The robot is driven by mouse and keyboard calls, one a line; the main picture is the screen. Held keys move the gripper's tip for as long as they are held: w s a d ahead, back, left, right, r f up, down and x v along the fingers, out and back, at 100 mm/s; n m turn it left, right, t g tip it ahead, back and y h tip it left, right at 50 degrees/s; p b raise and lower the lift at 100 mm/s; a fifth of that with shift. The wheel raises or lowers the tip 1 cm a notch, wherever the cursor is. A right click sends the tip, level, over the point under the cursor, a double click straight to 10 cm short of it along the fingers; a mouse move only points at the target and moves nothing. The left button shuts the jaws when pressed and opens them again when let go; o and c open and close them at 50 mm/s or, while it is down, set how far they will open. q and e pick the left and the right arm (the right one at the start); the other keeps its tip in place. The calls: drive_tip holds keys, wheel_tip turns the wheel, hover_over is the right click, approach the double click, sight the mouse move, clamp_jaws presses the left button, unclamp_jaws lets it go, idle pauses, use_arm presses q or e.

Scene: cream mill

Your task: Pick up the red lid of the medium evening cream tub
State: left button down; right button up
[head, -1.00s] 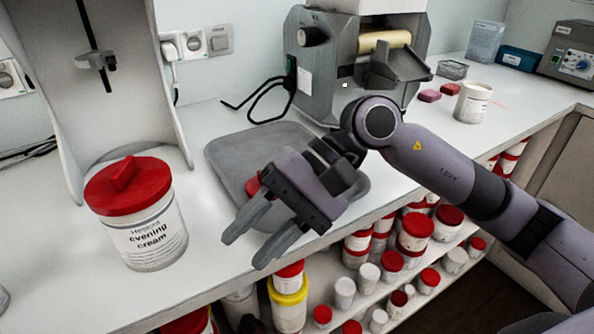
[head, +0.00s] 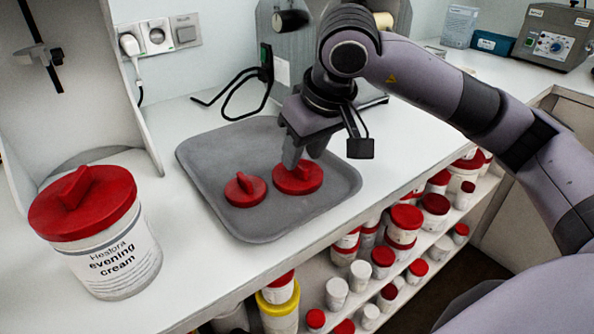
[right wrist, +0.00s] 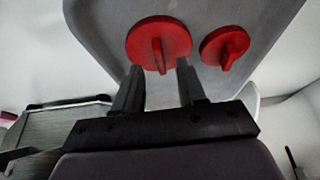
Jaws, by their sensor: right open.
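Two red lids with raised grip ridges lie on the grey tray (head: 208,158): a larger lid (head: 304,183) on the right and a smaller lid (head: 245,190) on the left. Nothing on them names their tub; the larger may be the medium one. My right gripper (head: 303,158) is open just above the larger lid, pointing down and hiding part of it. In the right wrist view the larger lid (right wrist: 158,40) has its ridge between the fingertips, not gripped. The smaller lid (right wrist: 225,46) lies beside it. My left gripper is not in view.
A large evening cream tub (head: 112,262) with its red lid on stands at the left. A grey machine stands behind the tray, with a black bent handle (head: 232,92) near it. Shelves of tubs (head: 405,222) lie below the counter edge.

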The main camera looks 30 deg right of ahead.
sight(298, 171)
drive_tip(key=shift+x, duration=1.25)
clamp_jaws()
